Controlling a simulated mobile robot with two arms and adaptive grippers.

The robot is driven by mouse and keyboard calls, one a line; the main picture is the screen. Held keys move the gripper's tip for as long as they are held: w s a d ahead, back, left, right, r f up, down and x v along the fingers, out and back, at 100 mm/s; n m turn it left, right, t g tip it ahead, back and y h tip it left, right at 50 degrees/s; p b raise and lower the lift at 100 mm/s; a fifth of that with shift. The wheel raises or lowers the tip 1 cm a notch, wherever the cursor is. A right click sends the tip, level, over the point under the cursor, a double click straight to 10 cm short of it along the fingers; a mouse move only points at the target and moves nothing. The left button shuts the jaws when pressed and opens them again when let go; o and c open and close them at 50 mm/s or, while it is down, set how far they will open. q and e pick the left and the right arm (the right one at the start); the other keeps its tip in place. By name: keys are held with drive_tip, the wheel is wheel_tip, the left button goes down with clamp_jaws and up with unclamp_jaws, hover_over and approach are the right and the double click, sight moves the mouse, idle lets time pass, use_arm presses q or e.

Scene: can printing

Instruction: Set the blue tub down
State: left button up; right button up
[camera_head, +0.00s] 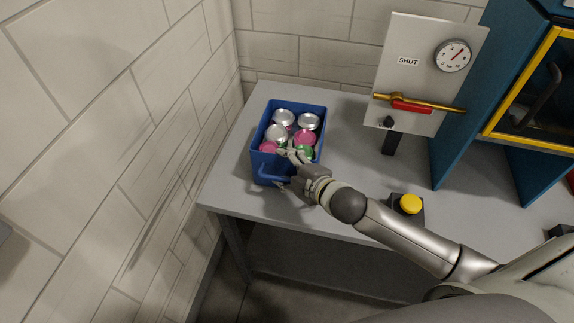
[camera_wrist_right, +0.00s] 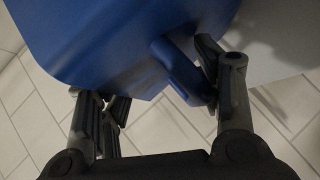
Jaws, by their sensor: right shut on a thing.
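The blue tub (camera_head: 257,160) is upright at the left end of the grey table (camera_head: 228,180), near the tiled wall. It holds several cans with silver, pink and green showing. My right gripper (camera_head: 286,168) is at the tub's near side and is shut on its front handle. In the right wrist view the tub (camera_wrist_right: 110,40) fills the top, and the gripper's fingers (camera_wrist_right: 163,92) stand either side of the handle (camera_wrist_right: 183,72). I cannot tell whether the tub's base touches the table. My left gripper is not in view.
A panel (camera_head: 425,75) marked SHUT, with a gauge and a red-and-gold lever, stands right of the tub. A yellow button (camera_head: 410,204) is on the table's front right, beyond my right arm. A blue cabinet (camera_head: 470,100) is farther right. Table between tub and panel is clear.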

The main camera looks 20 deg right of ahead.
drive_tip(key=o, duration=1.3)
drive_tip(key=shift+s+f, duration=0.1)
drive_tip(key=shift+f, duration=0.1)
drive_tip(key=shift+c, duration=0.2)
drive_tip(key=o, duration=0.3)
drive_tip(key=shift+o, duration=0.2)
drive_tip(key=shift+r, duration=0.1)
drive_tip(key=b+v, duration=0.2)
drive_tip(key=v, duration=1)
